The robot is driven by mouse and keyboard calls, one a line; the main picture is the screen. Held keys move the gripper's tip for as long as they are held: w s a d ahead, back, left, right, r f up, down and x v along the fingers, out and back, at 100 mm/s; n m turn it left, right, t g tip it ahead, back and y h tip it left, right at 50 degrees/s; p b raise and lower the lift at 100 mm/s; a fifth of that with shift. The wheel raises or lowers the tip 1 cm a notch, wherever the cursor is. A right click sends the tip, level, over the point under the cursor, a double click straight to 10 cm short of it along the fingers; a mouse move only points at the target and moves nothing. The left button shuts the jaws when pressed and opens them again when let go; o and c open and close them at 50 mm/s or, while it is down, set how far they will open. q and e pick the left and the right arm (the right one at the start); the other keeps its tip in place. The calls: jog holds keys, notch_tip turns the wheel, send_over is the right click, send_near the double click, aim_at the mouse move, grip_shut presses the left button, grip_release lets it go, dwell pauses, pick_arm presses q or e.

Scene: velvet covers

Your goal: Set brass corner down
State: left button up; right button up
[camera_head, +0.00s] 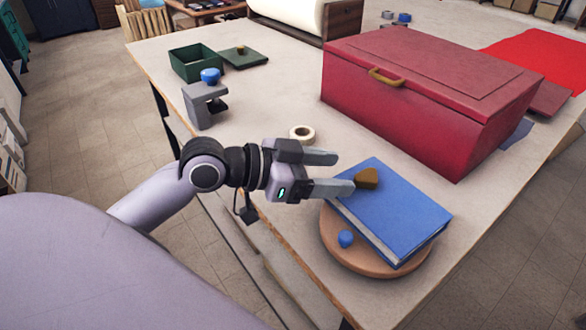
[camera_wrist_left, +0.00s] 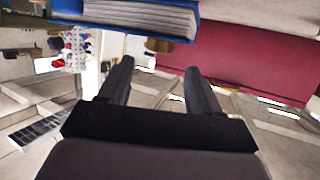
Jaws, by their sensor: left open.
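The brass corner (camera_head: 366,178) is a small brown-gold piece resting on the blue book (camera_head: 405,215), near its upper left edge. My left gripper (camera_head: 342,173) is open and empty just left of it; the tip of its lower finger looks close to the corner, and I cannot tell if they touch. In the left wrist view the brass corner (camera_wrist_left: 158,46) shows beside the book (camera_wrist_left: 140,18), beyond the gap between the open fingers (camera_wrist_left: 160,68). The book lies on a round wooden board (camera_head: 347,258). My right gripper is not in view.
A large red chest (camera_head: 430,90) stands behind the book.

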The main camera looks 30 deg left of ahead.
pick_arm(q)
jog(key=b+v, duration=0.1)
jog(key=v, duration=0.6)
jog(key=shift+s, duration=0.15)
jog(key=shift+a, duration=0.1)
dwell(0.5)
